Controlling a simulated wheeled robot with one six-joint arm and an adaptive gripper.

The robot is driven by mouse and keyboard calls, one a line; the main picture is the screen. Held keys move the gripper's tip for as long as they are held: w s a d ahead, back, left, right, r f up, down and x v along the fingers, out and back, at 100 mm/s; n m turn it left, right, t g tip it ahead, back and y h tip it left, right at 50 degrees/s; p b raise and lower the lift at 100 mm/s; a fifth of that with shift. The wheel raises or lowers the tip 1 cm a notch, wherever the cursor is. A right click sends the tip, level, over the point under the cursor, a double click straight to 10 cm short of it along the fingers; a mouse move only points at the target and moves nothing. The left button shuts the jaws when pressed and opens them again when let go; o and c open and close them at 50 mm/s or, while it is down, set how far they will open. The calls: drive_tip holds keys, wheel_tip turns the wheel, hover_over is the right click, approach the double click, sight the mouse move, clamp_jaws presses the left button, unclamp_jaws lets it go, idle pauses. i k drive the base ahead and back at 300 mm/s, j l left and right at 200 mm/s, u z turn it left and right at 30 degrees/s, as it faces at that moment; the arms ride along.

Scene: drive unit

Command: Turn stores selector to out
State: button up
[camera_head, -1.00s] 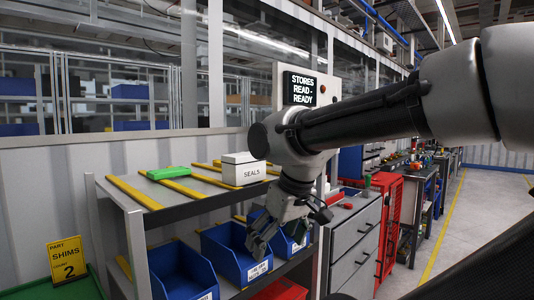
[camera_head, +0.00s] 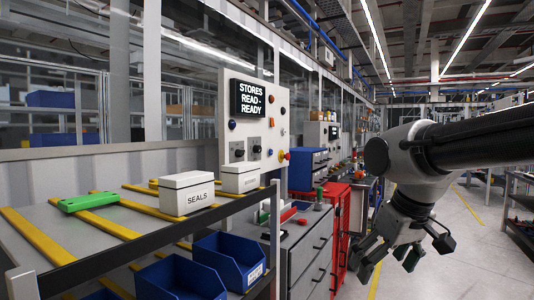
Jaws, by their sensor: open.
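The stores panel (camera_head: 250,125) is a light upright board left of centre, with a black display (camera_head: 248,98) reading "STORES READ - READY". Two dark knobs, a left one (camera_head: 238,150) and a right one (camera_head: 257,149), sit low on the panel. Their labels and pointer positions are too small to read, so I cannot tell which is the stores selector. My gripper (camera_head: 388,262) is open and empty at the lower right, hanging fingers down over the aisle, well to the right of the panel and apart from it.
A shelf (camera_head: 120,262) at front left holds a white SEALS box (camera_head: 187,193), a second white box (camera_head: 240,178) and a green block (camera_head: 88,201). Blue bins (camera_head: 228,262) sit below. The aisle floor is clear.

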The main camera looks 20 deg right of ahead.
sight(238, 154)
drive_tip(key=i+l+u, duration=0.25)
drive_tip(key=l, duration=0.2)
drive_tip(key=l+u, duration=0.25)
drive_tip(key=l, duration=0.2)
drive_tip(key=l+u, duration=0.25)
drive_tip(key=l, duration=0.25)
